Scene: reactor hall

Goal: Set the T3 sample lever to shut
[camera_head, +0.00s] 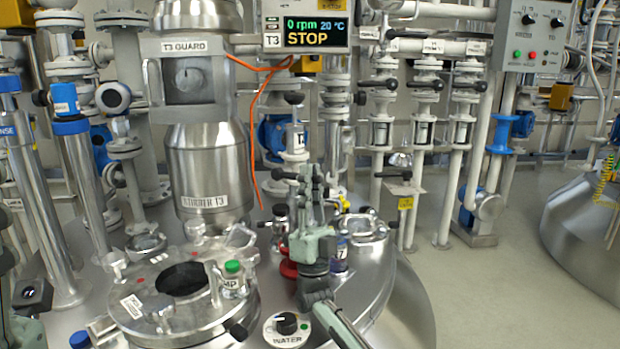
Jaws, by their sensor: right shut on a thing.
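The T3 vessel carries a label STIRRER T3 on its silver stirrer housing (209,180), and its display (306,27) reads 0 rpm, 20 °C, STOP. My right gripper (311,180) stands upright over the right part of the vessel lid, in front of a labelled valve column (297,138). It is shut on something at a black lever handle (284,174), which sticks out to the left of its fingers. The fingers hide the lever's hub, so its exact setting cannot be read. At the lower left edge, part of my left gripper (24,328) seems to show; its fingers cannot be made out.
An open round manway (184,281) is in the lid at left, with a green-capped bottle (232,279) on its rim. A WATER knob (286,324) sits in front. Red (288,270) and blue-labelled (340,255) items stand close beside my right gripper. Pipes and valves crowd behind.

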